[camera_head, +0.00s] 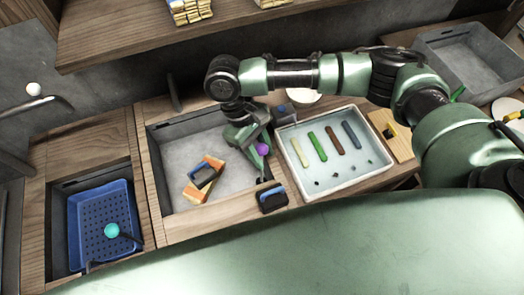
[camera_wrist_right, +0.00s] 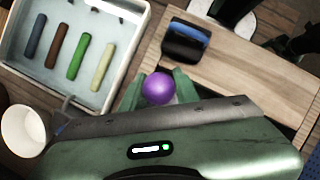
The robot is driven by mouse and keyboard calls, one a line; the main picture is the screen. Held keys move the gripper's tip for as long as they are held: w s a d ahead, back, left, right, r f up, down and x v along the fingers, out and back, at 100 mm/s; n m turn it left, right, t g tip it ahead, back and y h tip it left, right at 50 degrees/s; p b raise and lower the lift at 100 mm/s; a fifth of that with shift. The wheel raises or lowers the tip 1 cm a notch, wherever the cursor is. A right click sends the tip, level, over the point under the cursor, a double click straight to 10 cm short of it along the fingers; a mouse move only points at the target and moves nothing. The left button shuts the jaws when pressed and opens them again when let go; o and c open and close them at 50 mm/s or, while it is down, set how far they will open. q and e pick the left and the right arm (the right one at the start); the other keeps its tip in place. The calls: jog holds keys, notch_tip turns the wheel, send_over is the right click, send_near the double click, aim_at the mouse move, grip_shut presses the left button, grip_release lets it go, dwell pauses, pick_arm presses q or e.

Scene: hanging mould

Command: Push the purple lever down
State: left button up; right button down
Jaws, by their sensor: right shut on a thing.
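The purple lever shows as a round purple knob (camera_head: 263,149) near the right edge of the grey basin, and it also shows in the right wrist view (camera_wrist_right: 158,88). My right gripper (camera_head: 256,148) reaches down from above to the knob. Its two green fingers stand on either side of the knob in the wrist view and are shut on it. The lever's stem is mostly hidden by the knob and gripper. My left gripper is not in view.
The grey basin (camera_head: 225,155) holds orange blocks (camera_head: 196,192) and a dark block. A black-and-blue object (camera_head: 272,198) lies on the wooden counter. A white tray (camera_head: 342,190) with coloured bars stands right of the basin. A blue basket (camera_head: 85,240) with a teal knob (camera_head: 111,230) is left.

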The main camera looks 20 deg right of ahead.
notch_tip(320, 180, down, 4)
jog(key=shift+s+f, duration=0.1)
jog(key=shift+f, duration=0.1)
jog(key=c, duration=1.3)
grip_release()
jog(key=shift+c, duration=0.2)
jog(key=shift+o, duration=1.1)
jog(key=shift+f, duration=0.1)
jog(key=shift+w, duration=0.2)
jog(key=b+v, duration=0.2)
jog(key=v, duration=0.6)
